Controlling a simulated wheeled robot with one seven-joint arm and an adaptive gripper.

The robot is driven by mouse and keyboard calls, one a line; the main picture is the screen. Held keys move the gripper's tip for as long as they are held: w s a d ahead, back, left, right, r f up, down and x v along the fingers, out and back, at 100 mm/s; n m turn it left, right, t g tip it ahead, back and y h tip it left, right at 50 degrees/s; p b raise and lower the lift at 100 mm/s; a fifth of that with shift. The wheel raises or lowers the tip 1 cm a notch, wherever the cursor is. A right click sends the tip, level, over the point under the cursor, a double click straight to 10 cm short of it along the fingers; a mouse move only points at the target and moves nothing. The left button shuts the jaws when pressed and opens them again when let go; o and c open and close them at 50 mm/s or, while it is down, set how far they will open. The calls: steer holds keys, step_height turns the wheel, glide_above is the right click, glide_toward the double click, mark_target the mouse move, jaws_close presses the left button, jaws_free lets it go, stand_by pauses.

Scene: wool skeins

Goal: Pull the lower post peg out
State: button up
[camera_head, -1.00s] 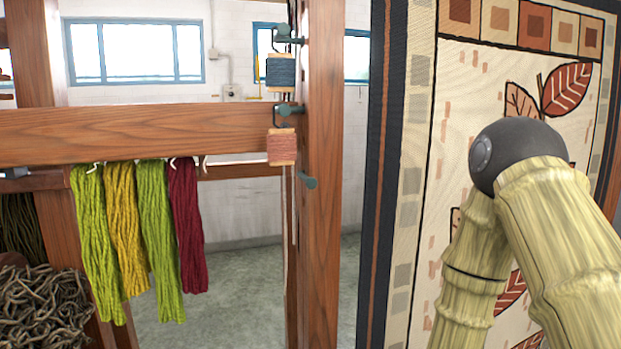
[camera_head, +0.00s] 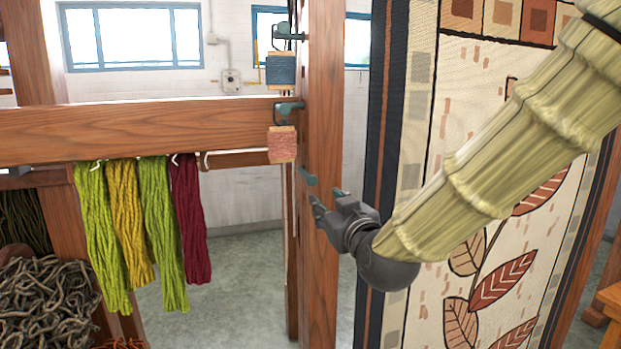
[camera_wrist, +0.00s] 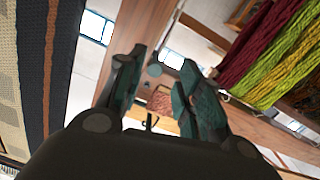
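The lower post peg (camera_head: 307,177) is a short dark green peg sticking out of the wooden post (camera_head: 322,100), below the red spool, with nothing hanging on it. My gripper (camera_head: 328,197) is just below and right of the peg in the head view, in front of the post. In the wrist view my gripper (camera_wrist: 160,85) is open, its two green-grey fingers apart. A round teal end, apparently the peg (camera_wrist: 154,71), shows between them; I cannot tell whether either finger touches it.
A reddish spool (camera_head: 282,146) and a blue-grey spool (camera_head: 280,70) hang from higher pegs. Green, yellow and dark red skeins (camera_head: 122,225) hang from the crossbeam (camera_head: 140,131) at left. A patterned rug (camera_head: 450,140) stands at right, behind my arm.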

mark_target(313, 181)
steer(key=shift+w+a+r+p, duration=0.45)
steer(key=shift+w+a+p, duration=0.2)
steer(key=shift+w, duration=1)
steer(key=shift+w+a+r+p, duration=0.4)
steer(key=shift+w+a+p, duration=0.25)
steer(key=shift+w, duration=1.05)
steer(key=shift+w+a+r+p, duration=0.45)
steer(key=shift+w+a+p, duration=0.15)
steer(key=shift+w, duration=1.05)
jaws_close()
